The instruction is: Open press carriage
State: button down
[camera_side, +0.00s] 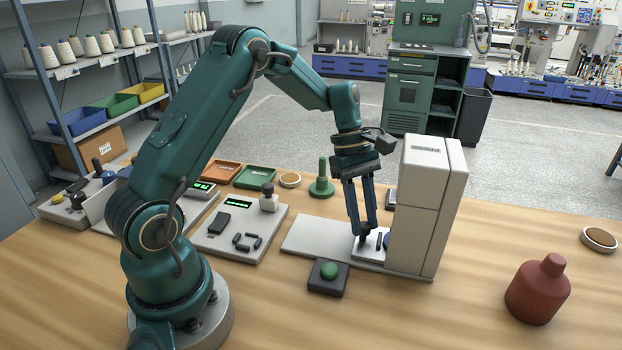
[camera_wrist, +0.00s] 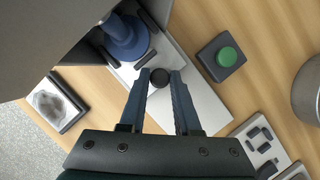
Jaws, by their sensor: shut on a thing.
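The press (camera_side: 425,205) is a tall light-grey block on a flat pale base plate (camera_side: 310,240). The carriage (camera_side: 365,247) is a light plate low at the press's front. A dark round knob (camera_side: 366,230) stands on it; it also shows in the wrist view (camera_wrist: 160,77). My gripper (camera_side: 366,232) points down, its two blue fingers shut on the knob. In the wrist view my gripper (camera_wrist: 161,80) has a fingertip on each side of the knob. A blue round piece (camera_wrist: 125,38) sits behind the knob, close to the press, partly hidden in the side view.
A green button on a dark box (camera_side: 328,278) is just in front of the base plate. A green peg-like piece (camera_side: 322,180) stands behind it. A red-brown bottle (camera_side: 538,290) is at the right. A grey panel (camera_side: 238,230) lies left. The front middle of the table is clear.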

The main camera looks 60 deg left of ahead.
jog(key=s+a, duration=0.7)
jog(key=shift+s+a, duration=0.25)
jog(key=shift+a, duration=0.1)
jog(key=c, duration=0.6)
grip_release()
jog(key=shift+r, duration=0.15)
jog(key=v, duration=0.5)
